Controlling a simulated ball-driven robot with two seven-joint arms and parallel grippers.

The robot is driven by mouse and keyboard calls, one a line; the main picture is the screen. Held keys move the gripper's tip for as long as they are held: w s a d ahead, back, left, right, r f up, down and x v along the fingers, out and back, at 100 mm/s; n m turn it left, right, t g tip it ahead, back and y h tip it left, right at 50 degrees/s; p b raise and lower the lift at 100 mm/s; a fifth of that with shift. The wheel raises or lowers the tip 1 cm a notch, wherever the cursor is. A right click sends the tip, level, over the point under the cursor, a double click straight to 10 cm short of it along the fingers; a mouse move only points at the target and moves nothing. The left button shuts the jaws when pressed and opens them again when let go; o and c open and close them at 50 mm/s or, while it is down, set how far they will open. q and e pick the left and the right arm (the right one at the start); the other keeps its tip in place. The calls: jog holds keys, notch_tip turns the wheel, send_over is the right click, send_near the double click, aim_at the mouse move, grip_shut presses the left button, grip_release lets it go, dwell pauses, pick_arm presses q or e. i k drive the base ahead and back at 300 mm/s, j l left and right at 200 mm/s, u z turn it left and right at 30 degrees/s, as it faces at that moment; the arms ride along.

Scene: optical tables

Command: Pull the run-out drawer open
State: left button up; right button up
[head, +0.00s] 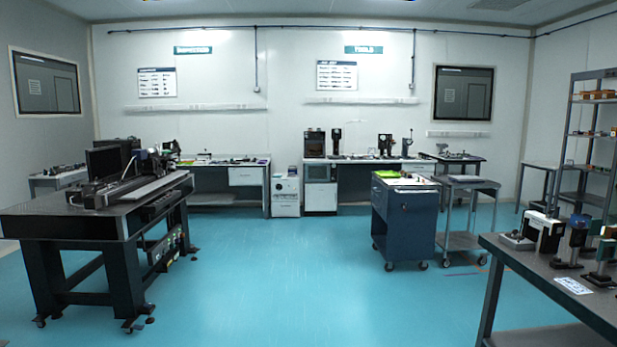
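Neither of my grippers is in view. I cannot tell which drawer is the run-out drawer. A white drawer front (246,176) sits under the right end of the left back bench and looks shut. Another white drawer front (415,168) sits under the right end of the right back bench, partly hidden by the blue cabinet, and looks shut. The blue wheeled cabinet (410,222) stands right of centre, in front of that bench. It has a pale top, and no open drawer shows on it. Labels and handles are too small to read.
A dark optical table (50,224) with instruments stands at the left. A grey wheeled cart (465,241) stands beside the blue cabinet. A workbench (545,272) fills the lower right, with a shelf rack (573,130) behind. The teal floor (290,275) is clear through the middle.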

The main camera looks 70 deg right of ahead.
aim_at(238, 176)
jog(key=z, duration=2.2)
jog(key=i, duration=10.25)
jog(key=i+u, duration=0.25)
jog(key=i, duration=0.45)
jog(key=i+l+u, duration=0.25)
jog(key=i, duration=0.5)
jog(key=j, duration=0.1)
